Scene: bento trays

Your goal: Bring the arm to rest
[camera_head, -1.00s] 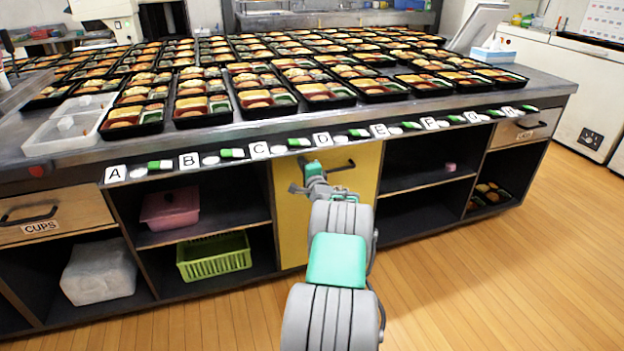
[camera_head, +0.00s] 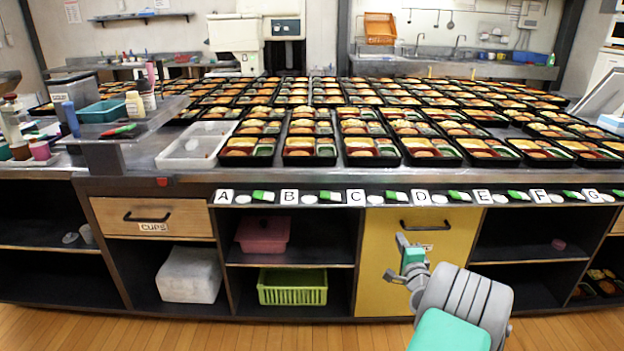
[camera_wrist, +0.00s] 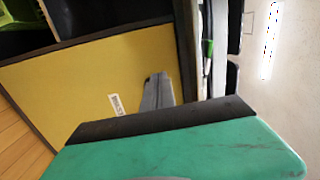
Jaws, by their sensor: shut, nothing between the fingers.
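My gripper (camera_head: 398,262) is in front of the yellow cabinet door (camera_head: 375,275), below the counter edge in the head view. It is shut and holds nothing. My arm reaches up from the lower right of that view, with grey and teal links. In the wrist view my gripper's teal body fills the bottom, a grey finger (camera_wrist: 157,92) shows above it, and the yellow door (camera_wrist: 60,95) lies behind. I cannot tell whether the gripper touches the door.
Rows of filled bento trays (camera_head: 309,151) cover the counter. Lettered cards line the front edge. Open shelves hold a pink box (camera_head: 263,233) and a green basket (camera_head: 292,287). A cups drawer (camera_head: 155,217) is at left.

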